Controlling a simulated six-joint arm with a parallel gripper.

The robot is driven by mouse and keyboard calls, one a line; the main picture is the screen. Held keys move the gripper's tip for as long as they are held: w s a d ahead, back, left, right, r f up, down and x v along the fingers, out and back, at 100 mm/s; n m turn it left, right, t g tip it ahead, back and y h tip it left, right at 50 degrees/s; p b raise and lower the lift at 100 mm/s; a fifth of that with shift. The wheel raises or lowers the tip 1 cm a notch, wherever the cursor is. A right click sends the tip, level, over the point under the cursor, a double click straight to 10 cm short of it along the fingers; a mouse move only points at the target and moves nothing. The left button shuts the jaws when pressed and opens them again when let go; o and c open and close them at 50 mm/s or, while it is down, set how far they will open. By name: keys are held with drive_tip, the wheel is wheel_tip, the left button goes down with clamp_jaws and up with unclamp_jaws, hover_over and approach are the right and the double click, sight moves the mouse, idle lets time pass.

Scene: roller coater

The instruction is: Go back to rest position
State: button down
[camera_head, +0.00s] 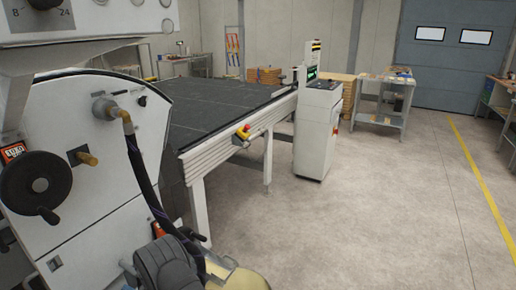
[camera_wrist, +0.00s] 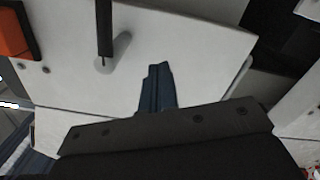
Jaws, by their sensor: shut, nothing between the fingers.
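My gripper (camera_wrist: 157,88) shows in the wrist view, its dark blue fingers together and empty. They point towards a white panel (camera_wrist: 205,60). In the head view I cannot clearly make out my gripper.
An orange part (camera_wrist: 17,32) is at the wrist view's upper left. In the head view, a dark conveyor table (camera_head: 215,100) carries a red stop button (camera_head: 247,127) on its side. A white control cabinet (camera_head: 318,130) and a workbench (camera_head: 385,95) stand beyond. The floor at right is clear.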

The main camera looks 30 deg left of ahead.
drive_tip(key=shift+r+m, duration=0.65)
drive_tip(key=shift+m, duration=0.45)
